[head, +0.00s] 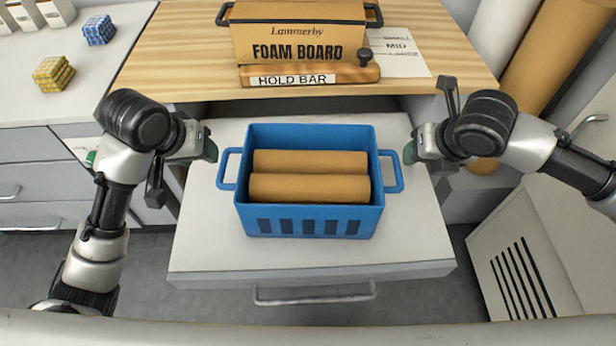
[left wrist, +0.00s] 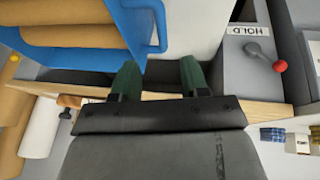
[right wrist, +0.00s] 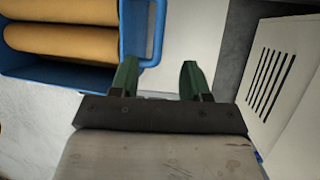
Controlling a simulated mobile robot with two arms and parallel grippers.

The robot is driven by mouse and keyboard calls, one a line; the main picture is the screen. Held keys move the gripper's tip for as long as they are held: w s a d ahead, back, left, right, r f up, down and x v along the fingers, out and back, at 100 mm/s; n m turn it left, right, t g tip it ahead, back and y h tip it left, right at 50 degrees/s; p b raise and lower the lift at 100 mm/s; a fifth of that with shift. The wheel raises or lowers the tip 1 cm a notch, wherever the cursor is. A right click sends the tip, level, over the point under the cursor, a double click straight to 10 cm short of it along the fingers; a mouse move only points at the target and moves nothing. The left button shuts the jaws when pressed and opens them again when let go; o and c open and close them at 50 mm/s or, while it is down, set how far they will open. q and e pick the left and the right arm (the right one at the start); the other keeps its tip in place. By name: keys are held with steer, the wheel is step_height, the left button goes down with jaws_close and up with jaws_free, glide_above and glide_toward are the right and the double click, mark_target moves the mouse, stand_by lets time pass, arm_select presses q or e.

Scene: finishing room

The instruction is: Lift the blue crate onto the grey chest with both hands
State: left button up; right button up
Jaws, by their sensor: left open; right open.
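The blue crate (head: 310,222) stands upright on the white top of the grey chest (head: 205,245). Two brown rolls (head: 310,187) lie in it. It has a loop handle on its left and right sides. My left gripper (head: 212,150) is open beside the left handle, a little apart from it. My right gripper (head: 408,153) is open close to the right handle. The left wrist view shows the crate (left wrist: 130,25) by the open green fingers (left wrist: 160,78). The right wrist view shows the crate's handle (right wrist: 152,40) near the open fingers (right wrist: 157,78); contact cannot be told.
A wooden table (head: 190,50) behind holds a foam board box (head: 297,40), a hold bar (head: 310,76) and a paper sheet (head: 400,50). A white counter with small boxes (head: 53,74) is at left. A slotted white cabinet (head: 525,265) stands at right. Tall rolls (head: 560,50) stand back right.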

mark_target(221, 166)
arm_select(q)
steer(key=x, duration=1.1)
steer(key=shift+a+f, duration=0.1)
arm_select(e)
steer(key=x, duration=1.1)
arm_select(q)
steer(key=shift+c, duration=0.3)
arm_select(e)
steer(key=shift+c, duration=0.3)
arm_select(q)
jaws_close()
arm_select(e)
jaws_close()
steer(key=shift+w+r, duration=0.1)
steer(key=shift+r, duration=0.05)
